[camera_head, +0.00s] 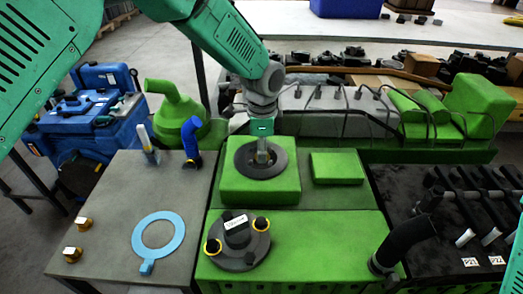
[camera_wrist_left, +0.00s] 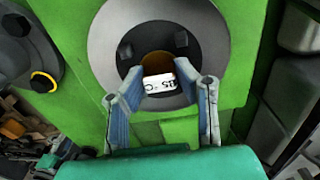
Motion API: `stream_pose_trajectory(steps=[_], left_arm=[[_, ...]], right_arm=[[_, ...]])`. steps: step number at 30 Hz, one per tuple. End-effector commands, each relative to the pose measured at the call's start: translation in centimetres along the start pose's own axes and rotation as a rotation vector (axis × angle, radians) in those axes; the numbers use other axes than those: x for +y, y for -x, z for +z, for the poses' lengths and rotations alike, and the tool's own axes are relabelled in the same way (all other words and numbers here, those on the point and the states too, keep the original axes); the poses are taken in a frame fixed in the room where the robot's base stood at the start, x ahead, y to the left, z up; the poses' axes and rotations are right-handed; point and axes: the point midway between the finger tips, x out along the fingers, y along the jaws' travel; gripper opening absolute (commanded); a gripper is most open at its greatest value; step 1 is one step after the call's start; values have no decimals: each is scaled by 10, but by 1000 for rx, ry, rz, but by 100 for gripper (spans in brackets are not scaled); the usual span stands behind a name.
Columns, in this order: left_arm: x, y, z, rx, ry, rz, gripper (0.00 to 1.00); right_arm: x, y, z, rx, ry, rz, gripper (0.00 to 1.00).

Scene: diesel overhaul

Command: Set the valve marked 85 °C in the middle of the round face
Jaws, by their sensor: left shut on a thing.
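The round face (camera_head: 277,172) is a dark grey disc with a central opening, set on a green block; it also shows in the left wrist view (camera_wrist_left: 105,35). The valve (camera_wrist_left: 158,84) has a brass-coloured top and a white label reading 85 °C, upside down in the left wrist view. My left gripper (camera_wrist_left: 171,80) is shut on the valve, one finger on each side. In the head view my left gripper (camera_head: 262,155) points down over the middle of the face. The valve overlaps the central opening; I cannot tell whether it touches the bottom. My right gripper is out of view.
A blue ring gasket (camera_head: 140,236) and two brass pieces with white tops (camera_head: 83,223) (camera_head: 72,254) lie on the grey table at left. A dark round cover (camera_head: 237,262) with yellow-ringed studs stands in front. A black hose (camera_head: 405,243) rises at right.

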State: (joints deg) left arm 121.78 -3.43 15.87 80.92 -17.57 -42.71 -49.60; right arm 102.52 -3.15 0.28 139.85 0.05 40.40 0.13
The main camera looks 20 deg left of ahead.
Motion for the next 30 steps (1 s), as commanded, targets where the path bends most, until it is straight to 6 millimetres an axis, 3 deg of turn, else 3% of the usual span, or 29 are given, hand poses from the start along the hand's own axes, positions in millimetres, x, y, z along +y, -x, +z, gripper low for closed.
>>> stream_pose_trajectory(steps=[5, 6, 7, 8, 20, 30], left_arm=[[0, -2, 2, 2, 1, 1, 0], [-1, -2, 3, 3, 1, 1, 33], [-1, -2, 3, 3, 1, 1, 44], [-1, -2, 4, 4, 1, 1, 47], [-1, 6, 2, 3, 1, 0, 47], [-2, 74, 2, 5, 2, -2, 47]], right_arm=[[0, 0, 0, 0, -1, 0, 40], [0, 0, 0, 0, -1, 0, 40], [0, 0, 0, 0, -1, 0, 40], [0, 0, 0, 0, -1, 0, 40], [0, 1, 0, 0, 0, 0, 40], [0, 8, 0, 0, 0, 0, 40]])
